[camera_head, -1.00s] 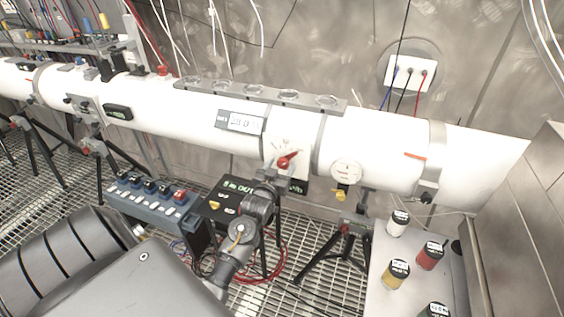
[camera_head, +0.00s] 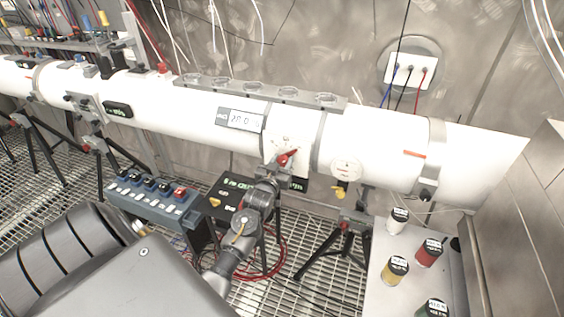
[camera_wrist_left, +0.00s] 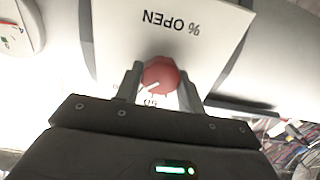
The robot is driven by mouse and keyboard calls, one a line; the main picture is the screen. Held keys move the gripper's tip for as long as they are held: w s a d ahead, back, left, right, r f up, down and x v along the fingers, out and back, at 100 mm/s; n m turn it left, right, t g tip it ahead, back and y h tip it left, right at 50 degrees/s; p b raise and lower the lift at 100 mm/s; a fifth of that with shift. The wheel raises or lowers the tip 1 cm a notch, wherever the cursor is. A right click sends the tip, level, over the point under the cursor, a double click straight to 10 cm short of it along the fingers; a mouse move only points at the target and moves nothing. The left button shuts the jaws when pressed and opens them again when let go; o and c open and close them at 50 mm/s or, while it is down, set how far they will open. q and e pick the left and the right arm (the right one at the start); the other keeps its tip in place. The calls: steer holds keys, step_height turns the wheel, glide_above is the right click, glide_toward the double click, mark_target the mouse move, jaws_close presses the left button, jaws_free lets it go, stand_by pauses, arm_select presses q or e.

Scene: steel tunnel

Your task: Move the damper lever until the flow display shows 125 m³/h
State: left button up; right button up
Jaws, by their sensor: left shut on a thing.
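The red damper lever (camera_head: 287,157) sits on a white dial plate on the front of the large white duct. In the left wrist view it shows as a round red knob (camera_wrist_left: 160,75) in front of the plate marked "% OPEN" (camera_wrist_left: 172,30). My left gripper (camera_wrist_left: 159,84) is shut on the lever, one finger on each side. In the head view the left gripper (camera_head: 275,178) reaches the lever from below. A black box with green lit text (camera_head: 238,186) stands below the duct; its digits are too small to read. My right gripper is not in view.
A round gauge (camera_head: 346,170) with a yellow tap is right of the lever. A blue-grey switch box (camera_head: 155,200) stands left of my arm. Several labelled jars, including a red one (camera_head: 430,254), stand on a bench at right. Tripods and red cables occupy the grating below.

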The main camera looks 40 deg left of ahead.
arm_select(q)
steer(key=shift+n, duration=0.3)
steer(key=n+p, duration=0.1)
steer(key=n, duration=0.3)
steer(key=shift+n+p, duration=0.3)
steer(key=shift+p, duration=0.05)
steer(key=shift+a+n+p, duration=0.15)
steer(key=shift+n+p, duration=0.4)
steer(key=shift+n, duration=1.65)
steer(key=o, duration=1)
steer(key=shift+c, duration=0.2)
steer(key=shift+s+f, duration=0.1)
